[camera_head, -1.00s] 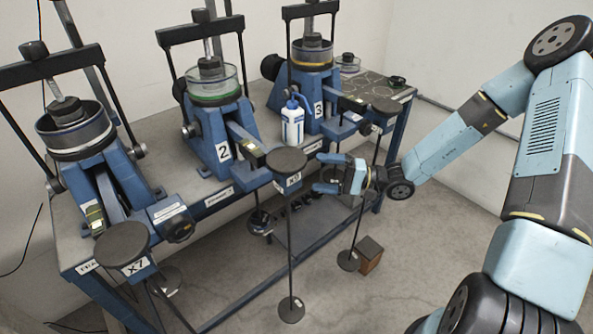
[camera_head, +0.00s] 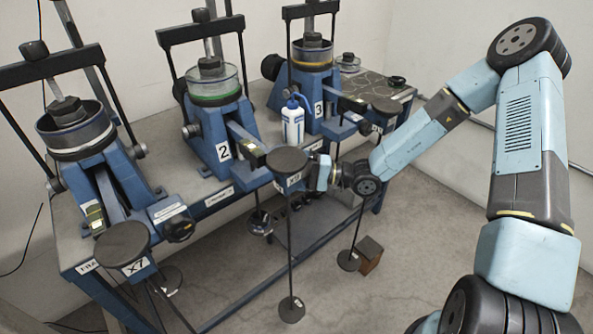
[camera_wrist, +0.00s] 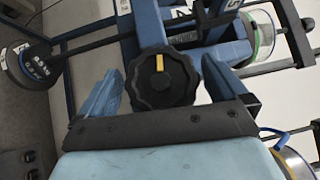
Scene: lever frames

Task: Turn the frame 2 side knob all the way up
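Frame 2 (camera_head: 213,140) is a blue lever frame with a green-ringed cup, in the middle of the bench. Its side knob (camera_wrist: 162,88) is black and scalloped, with a yellow mark at its upper edge in the wrist view. In the head view the knob is hidden behind the X9 weight plate (camera_head: 287,160). My gripper (camera_wrist: 160,70) is open, with one blue finger on each side of the knob. A small gap seems to show on both sides; contact cannot be told. In the head view my gripper's fingers are mostly hidden by the plate.
A white wash bottle (camera_head: 293,122) stands between frame 2 and frame 3 (camera_head: 318,85). Frame 1 (camera_head: 75,130) is at the left, with an X7 weight plate (camera_head: 122,243). A brown block (camera_head: 370,247) lies on the floor. The floor at the right is clear.

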